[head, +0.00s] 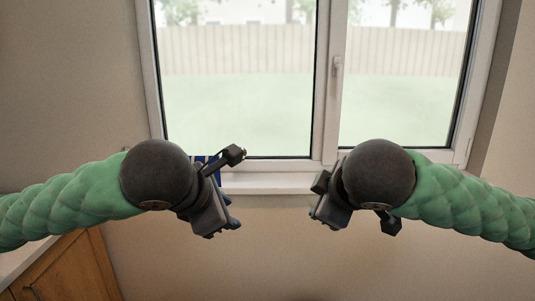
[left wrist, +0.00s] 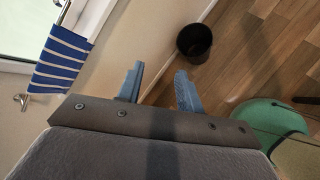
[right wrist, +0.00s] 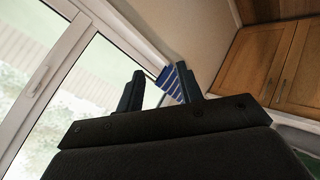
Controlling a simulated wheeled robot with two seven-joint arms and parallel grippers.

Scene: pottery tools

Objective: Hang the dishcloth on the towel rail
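The dishcloth, blue with white stripes (left wrist: 64,58), hangs by the wall below the window. In the left wrist view a metal fitting (left wrist: 21,100), seemingly an end of the towel rail, sits beside it; the cloth seems draped along the line of this rail, though the bar itself is covered. The cloth also shows between my fingers in the right wrist view (right wrist: 168,79), beyond them. In the head view only a sliver (head: 206,160) shows behind my left wrist. My left gripper (head: 228,220) is open, empty and apart from the cloth. My right gripper (head: 317,208) is open and empty.
A window (head: 325,80) with a white sill (head: 270,186) is ahead. A wooden cabinet (right wrist: 275,65) stands at the left of the head view. A dark bin (left wrist: 195,43) and a green round object (left wrist: 268,122) are on the wooden floor. The wall between my grippers is clear.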

